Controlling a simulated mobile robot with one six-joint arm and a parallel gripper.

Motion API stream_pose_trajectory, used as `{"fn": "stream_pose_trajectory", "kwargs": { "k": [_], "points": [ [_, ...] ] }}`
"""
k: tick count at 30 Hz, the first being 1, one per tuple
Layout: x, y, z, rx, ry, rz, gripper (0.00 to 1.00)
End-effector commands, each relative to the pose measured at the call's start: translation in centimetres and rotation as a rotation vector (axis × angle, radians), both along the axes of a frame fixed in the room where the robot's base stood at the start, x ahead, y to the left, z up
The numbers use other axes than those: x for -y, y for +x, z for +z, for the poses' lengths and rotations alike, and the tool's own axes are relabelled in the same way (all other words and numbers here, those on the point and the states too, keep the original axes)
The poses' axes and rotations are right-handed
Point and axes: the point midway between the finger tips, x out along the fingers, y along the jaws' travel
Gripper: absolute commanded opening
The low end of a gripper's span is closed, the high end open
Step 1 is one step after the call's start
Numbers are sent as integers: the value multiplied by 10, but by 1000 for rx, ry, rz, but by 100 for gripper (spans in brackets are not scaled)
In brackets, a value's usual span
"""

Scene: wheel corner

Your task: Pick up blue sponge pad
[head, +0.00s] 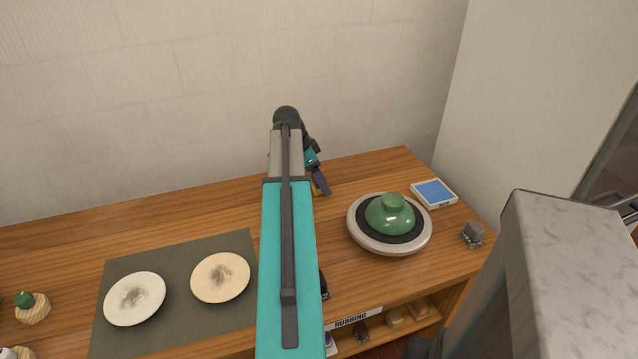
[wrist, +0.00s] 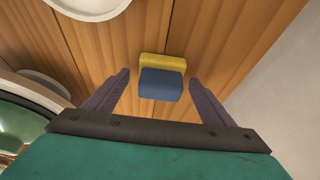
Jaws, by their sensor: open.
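The blue sponge pad (wrist: 161,84) lies on the wooden worktop in the wrist view, against a yellow strip (wrist: 163,64). I cannot tell whether the two are one piece. My gripper (wrist: 158,78) is open, with one purple finger on each side of the blue pad and visible gaps between. Whether the fingertips are down at its height is unclear. In the head view my gripper (head: 321,184) is over the back of the worktop, right of my arm. Only a bit of yellow (head: 316,189) shows beside it there; the blue part is hidden.
A round wheel with a green domed bowl (head: 390,213) stands to the right. A white tray with a blue face (head: 434,193) and a small grey object (head: 472,234) lie beyond it. Two pale plates (head: 220,277) (head: 135,298) rest on a dark mat (head: 180,253). A wall (head: 180,90) closes the back.

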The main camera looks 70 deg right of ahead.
Motion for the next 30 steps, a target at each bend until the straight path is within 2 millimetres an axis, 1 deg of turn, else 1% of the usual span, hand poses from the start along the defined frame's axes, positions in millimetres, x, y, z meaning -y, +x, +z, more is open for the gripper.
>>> {"fn": "stream_pose_trajectory", "kwargs": {
  "k": [9, 17, 26, 30],
  "points": [
    [0, 0, 0, 0, 0, 0, 77],
    [0, 0, 0, 0, 0, 0, 33],
    [0, 0, 1, 0, 0, 0, 32],
    [1, 0, 7, 0, -2, -1, 32]
  ]
}}
